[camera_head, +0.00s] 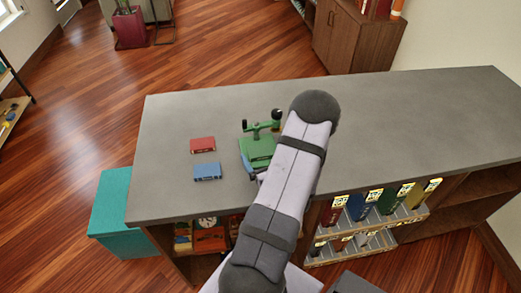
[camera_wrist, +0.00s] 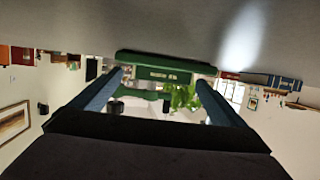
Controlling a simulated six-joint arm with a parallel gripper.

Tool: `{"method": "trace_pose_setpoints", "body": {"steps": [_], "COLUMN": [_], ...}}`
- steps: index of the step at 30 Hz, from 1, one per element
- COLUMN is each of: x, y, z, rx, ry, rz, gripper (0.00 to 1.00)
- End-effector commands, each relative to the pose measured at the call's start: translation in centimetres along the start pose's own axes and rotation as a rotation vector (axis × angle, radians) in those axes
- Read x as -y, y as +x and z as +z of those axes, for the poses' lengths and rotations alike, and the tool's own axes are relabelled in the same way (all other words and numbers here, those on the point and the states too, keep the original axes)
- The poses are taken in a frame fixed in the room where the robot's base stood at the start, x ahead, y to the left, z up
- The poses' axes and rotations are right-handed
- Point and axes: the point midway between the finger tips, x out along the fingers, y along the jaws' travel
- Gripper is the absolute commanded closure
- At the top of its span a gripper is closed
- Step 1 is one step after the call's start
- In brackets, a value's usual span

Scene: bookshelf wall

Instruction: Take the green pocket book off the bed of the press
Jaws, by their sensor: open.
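The green pocket book (camera_head: 257,147) lies on the press, on the grey counter, partly hidden by my arm. In the wrist view, a green block with a pale label, which looks like the book's spine (camera_wrist: 150,69), lies just ahead of my gripper (camera_wrist: 161,78). My gripper is open, with one dark blue finger towards each end of the spine. I cannot tell whether they touch it. The green press (camera_head: 262,126) shows its crossbar and dark knobs behind the book. The press bed is mostly hidden. In the head view, most of my gripper is behind my arm.
A red book (camera_head: 202,145) and a blue book (camera_head: 207,171) lie flat on the counter (camera_head: 400,110), left of the press. The counter's right side is clear. Several coloured binders or books stand on shelves below the front edge. A teal box (camera_head: 113,215) stands at the left.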

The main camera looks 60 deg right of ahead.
Motion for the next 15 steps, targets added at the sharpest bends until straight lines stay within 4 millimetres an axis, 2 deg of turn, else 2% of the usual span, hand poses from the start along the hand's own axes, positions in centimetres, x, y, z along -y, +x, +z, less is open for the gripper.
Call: {"method": "trace_pose_setpoints", "body": {"steps": [7,8,12,13,15], "x": [0.0,0.0,0.0,0.0,-0.01], "y": [0.18,0.18,0.16,0.16,0.16], "z": [0.05,0.05,0.04,0.04,0.01], "rx": [0.0,0.0,0.0,0.0,-0.001], "ry": [0.001,0.001,0.001,0.001,0.0], "rz": [0.0,0.0,0.0,0.0,0.0], "gripper": [0.05,0.1,0.44,0.49,0.49]}}
